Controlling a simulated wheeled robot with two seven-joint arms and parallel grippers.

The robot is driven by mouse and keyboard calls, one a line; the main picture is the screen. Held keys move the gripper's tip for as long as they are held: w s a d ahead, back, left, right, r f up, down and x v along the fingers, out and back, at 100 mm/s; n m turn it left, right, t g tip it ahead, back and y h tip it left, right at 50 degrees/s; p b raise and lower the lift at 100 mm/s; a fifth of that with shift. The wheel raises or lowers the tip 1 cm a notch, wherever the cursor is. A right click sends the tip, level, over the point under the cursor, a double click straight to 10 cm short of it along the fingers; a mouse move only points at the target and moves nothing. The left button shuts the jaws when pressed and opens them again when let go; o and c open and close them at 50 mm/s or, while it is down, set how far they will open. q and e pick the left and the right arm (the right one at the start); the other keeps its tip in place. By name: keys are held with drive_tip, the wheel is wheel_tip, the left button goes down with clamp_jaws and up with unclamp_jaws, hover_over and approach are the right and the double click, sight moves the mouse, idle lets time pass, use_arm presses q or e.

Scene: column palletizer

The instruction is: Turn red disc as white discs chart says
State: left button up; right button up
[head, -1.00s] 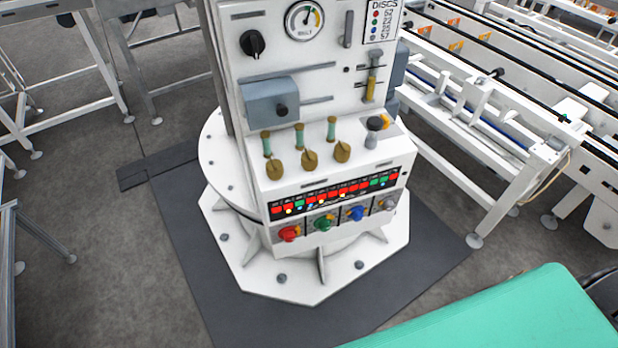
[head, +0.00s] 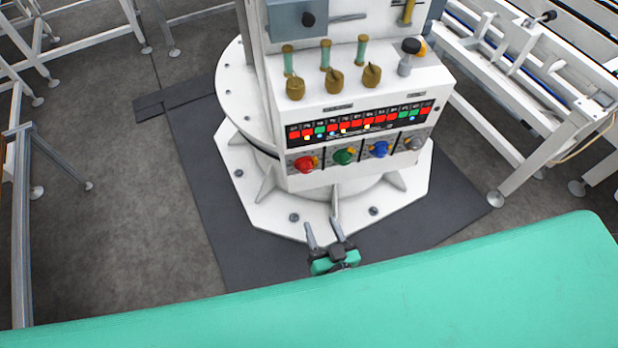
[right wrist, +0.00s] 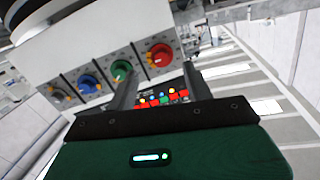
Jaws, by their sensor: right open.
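The red disc (head: 306,164) is a round knob at the left end of the row on the lower front of the white column. In the right wrist view the red disc (right wrist: 159,56) shows beyond the fingers, turned to another angle by the tilted camera. My right gripper (head: 328,226) is open and empty, below and in front of the disc row, not touching it. In the right wrist view its two fingers (right wrist: 160,88) stand apart. The white discs chart is out of view now. My left gripper is not in view.
A green disc (head: 344,156), a blue disc (head: 379,149) and a grey disc (head: 413,143) continue the row. A lit indicator panel (head: 360,122) is above them. Brass-coloured knobs (head: 334,79) stand on the ledge. A white conveyor frame (head: 540,120) is at the right.

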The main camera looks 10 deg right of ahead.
wheel_tip(320, 180, up, 3)
drive_tip(key=p, duration=0.1)
approach(307, 170)
drive_tip(key=shift+m+t+h, duration=0.3)
drive_tip(key=shift+t, duration=0.1)
drive_tip(key=w, duration=0.7)
drive_tip(key=shift+w+a+f, duration=0.35)
drive_tip(key=shift+w+a, duration=0.05)
drive_tip(key=shift+w, duration=0.25)
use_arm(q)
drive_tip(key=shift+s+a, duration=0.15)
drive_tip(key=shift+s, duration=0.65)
use_arm(e)
drive_tip(key=shift+c, duration=0.4)
